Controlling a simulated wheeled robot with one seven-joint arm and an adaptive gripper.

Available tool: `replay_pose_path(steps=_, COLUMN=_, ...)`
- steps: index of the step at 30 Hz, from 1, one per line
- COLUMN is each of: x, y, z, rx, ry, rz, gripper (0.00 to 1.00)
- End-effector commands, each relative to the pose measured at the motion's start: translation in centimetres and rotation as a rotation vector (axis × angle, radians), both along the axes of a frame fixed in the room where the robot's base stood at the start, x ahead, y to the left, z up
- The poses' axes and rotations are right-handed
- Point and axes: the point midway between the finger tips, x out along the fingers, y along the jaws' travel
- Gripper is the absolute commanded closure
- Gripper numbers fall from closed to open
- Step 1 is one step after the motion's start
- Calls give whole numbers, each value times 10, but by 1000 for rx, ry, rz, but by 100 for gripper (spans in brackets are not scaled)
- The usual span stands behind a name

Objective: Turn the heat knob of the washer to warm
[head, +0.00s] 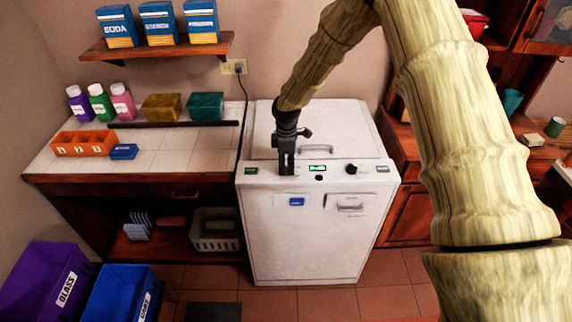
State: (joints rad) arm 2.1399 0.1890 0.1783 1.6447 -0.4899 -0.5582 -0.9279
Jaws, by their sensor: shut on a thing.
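The white washer (300,245) stands in the middle of the head view, with a lid on top and a control strip along its front upper edge. The strip has a green label at its left, a small lit green display (317,168), a black knob (351,169) right of the display and a small black button (319,178) below it. My gripper (286,172) points down onto the strip, left of the display. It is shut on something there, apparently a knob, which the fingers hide. The knob's setting cannot be read.
A tiled counter (180,148) with bottles, sponges and an orange caddy (83,143) is left of the washer. A shelf (157,48) with boxes hangs above. Purple (40,275) and blue (118,290) bins stand at lower left. A wooden cabinet (408,215) is close on the right.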

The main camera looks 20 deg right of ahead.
Motion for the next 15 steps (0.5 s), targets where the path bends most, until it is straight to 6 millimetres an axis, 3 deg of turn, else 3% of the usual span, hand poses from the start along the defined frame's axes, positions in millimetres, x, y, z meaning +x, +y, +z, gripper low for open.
replay_pose_path(steps=8, x=0, y=0, z=-1, rx=-1, ry=0, rz=-56, gripper=92)
replay_pose_path(steps=15, x=0, y=0, z=-2, rx=-1, ry=0, rz=-216, gripper=92)
